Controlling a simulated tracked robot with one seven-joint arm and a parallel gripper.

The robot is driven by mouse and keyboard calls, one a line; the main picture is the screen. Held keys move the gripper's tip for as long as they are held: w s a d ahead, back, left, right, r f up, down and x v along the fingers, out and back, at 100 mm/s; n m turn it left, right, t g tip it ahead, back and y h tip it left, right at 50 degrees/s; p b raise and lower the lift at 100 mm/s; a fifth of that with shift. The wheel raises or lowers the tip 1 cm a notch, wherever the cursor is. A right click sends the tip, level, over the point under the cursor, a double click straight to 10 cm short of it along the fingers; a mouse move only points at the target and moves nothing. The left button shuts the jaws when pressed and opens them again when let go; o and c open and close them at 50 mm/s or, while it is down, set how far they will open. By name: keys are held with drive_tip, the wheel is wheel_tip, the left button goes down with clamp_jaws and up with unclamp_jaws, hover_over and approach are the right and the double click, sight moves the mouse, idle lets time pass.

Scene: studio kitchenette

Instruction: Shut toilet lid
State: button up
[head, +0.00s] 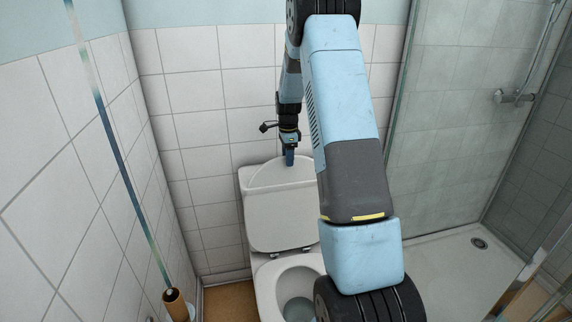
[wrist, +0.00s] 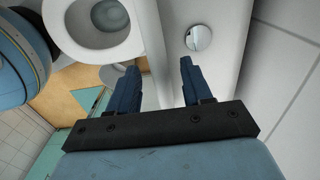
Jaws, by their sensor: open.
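The white toilet (head: 262,285) stands against the tiled wall in the head view, with its bowl uncovered. The toilet lid (head: 280,218) appears raised, upright in front of the cistern (head: 262,178). In the wrist view, the lid (wrist: 151,45) shows nearly edge-on as a pale strip between the bowl (wrist: 75,40) and the cistern top with its round flush button (wrist: 198,37). My gripper (head: 289,160) is over the cistern top in the head view. In the wrist view, my gripper (wrist: 158,82) is open, one finger on each side of the strip; contact cannot be told.
A glass shower screen (head: 402,95) and shower tray (head: 445,265) lie right of the toilet. A tiled wall (head: 75,170) is close on the left. A copper-coloured cylinder (head: 176,304) stands at lower left. My arm hides part of the toilet's right side.

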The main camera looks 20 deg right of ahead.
drive_tip(key=shift+f, duration=1.55)
drive_tip(key=shift+c, duration=0.3)
clamp_jaws()
